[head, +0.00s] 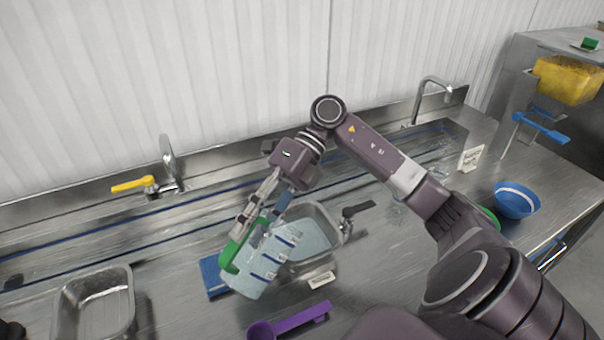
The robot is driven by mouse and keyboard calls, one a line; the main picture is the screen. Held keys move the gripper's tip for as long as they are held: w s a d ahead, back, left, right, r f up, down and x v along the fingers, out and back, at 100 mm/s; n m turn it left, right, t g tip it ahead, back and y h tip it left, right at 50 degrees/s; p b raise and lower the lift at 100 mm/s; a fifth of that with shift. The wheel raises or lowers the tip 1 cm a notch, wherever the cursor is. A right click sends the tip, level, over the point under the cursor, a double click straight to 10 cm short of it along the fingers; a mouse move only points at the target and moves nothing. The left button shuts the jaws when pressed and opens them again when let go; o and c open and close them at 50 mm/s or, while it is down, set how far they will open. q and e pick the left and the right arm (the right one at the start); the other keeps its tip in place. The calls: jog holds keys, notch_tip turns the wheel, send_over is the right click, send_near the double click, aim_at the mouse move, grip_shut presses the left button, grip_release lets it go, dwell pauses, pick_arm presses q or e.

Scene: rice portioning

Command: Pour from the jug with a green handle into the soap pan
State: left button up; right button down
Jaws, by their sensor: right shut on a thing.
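The jug with a green handle (258,268) is clear, with pale blue contents and blue marks. My right gripper (262,217) is shut on its green handle (236,250). The jug is tilted, in front and to the left of a steel pan (338,222) with pale blue liquid and a dark handle. The jug overlaps the pan's left side in the picture. I cannot tell whether its lip is over the pan or whether anything flows. A small label (321,280) lies before the pan; its text is unreadable. My left gripper is not in view.
A blue item (210,277) lies behind the jug's left side. A purple scoop (300,320) lies in front. An empty steel pan (127,308) stands at left. A blue bowl (517,200) and a yellow container (568,80) are at right. Taps (168,165) line the back trough.

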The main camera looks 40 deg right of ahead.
jog(key=shift+w, duration=0.15)
jog(key=shift+d+r, duration=0.1)
jog(key=shift+d, duration=0.05)
jog(key=shift+y, duration=0.3)
